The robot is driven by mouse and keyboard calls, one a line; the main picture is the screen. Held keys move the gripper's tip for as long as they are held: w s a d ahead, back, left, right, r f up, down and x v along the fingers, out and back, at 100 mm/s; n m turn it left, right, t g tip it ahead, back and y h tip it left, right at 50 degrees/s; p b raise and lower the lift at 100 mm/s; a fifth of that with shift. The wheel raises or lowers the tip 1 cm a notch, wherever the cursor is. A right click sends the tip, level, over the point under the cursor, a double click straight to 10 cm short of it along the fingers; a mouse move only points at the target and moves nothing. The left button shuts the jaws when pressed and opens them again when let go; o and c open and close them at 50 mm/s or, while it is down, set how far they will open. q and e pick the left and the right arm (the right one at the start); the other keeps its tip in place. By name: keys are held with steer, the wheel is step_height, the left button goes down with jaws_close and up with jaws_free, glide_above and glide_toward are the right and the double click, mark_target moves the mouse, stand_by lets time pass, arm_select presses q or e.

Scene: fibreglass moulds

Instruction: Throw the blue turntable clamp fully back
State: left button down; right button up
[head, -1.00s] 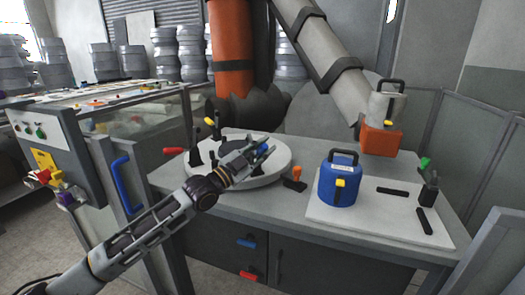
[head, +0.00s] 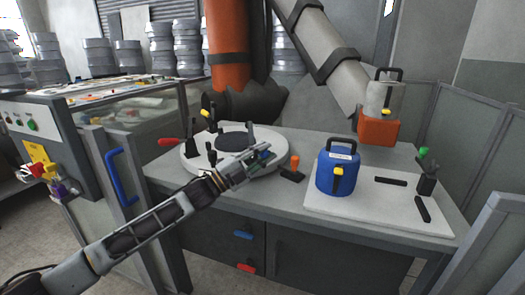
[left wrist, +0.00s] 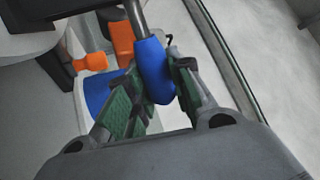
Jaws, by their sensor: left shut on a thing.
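The blue turntable clamp's handle (left wrist: 152,68) is a blue grip on a grey rod, seen in the left wrist view. My left gripper (left wrist: 153,88) is shut on it, with a green-padded finger on each side. In the head view my left gripper (head: 262,156) is over the right front part of the round white turntable (head: 192,164), and its fingers hide most of the blue clamp. The clamp's base is hidden too. My right gripper is not in view.
Other clamps around the turntable have red (head: 168,141), yellow and orange (head: 295,160) handles. A blue can (head: 338,172) stands on a white board (head: 375,208) to the right. A blue-handled cabinet (head: 120,175) stands at the left.

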arm_select(q)
steer(key=shift+f+m, duration=0.35)
steer(key=shift+m, duration=0.05)
steer(key=c, duration=1.2)
jaws_free()
steer(key=shift+c, duration=0.2)
steer(key=shift+r, duration=0.1)
steer(key=v, duration=1.2)
